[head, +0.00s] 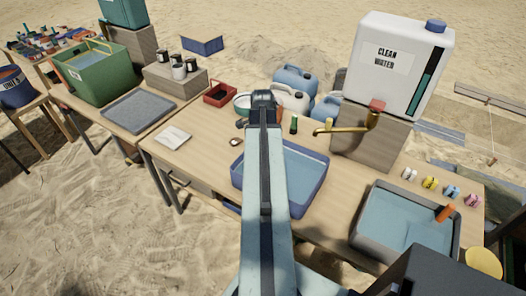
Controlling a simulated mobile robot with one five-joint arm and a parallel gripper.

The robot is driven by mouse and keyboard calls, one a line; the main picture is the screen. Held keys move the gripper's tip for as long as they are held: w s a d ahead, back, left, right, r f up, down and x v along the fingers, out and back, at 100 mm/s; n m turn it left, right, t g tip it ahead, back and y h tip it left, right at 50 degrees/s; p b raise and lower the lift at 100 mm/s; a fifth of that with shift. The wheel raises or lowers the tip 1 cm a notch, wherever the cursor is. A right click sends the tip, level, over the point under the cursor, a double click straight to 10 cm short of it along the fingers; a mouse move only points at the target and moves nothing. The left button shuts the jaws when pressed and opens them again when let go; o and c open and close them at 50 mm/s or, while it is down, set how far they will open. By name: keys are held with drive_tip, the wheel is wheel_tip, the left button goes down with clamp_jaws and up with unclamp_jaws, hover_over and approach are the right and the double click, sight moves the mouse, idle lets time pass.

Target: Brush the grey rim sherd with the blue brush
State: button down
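My arm reaches up the middle of the head view over the work table (200,133). Its far end bends out of sight, so my gripper is hidden. I cannot pick out the grey rim sherd for sure. Small brown and dark red pieces lie on the table left and right of my arm, too small to name. A small blue item (452,192) stands in a row with white, yellow and pink ones at the right edge; I cannot tell whether it is the blue brush.
A blue tub of water (304,200) sits partly behind my arm. A grey basin (368,240) with an orange-handled item (445,213) is at right. A white water tank (400,65) with a brass tap stands behind. The table's left end holds a paper (174,137) and clear wood.

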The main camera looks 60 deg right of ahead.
drive_tip(key=shift+d, duration=1.3)
drive_tip(key=shift+a, duration=0.15)
drive_tip(key=shift+a+f, duration=0.1)
drive_tip(key=shift+a, duration=1.1)
drive_tip(key=shift+d, duration=1.3)
drive_tip(key=shift+a, duration=1.3)
drive_tip(key=shift+d, duration=1.35)
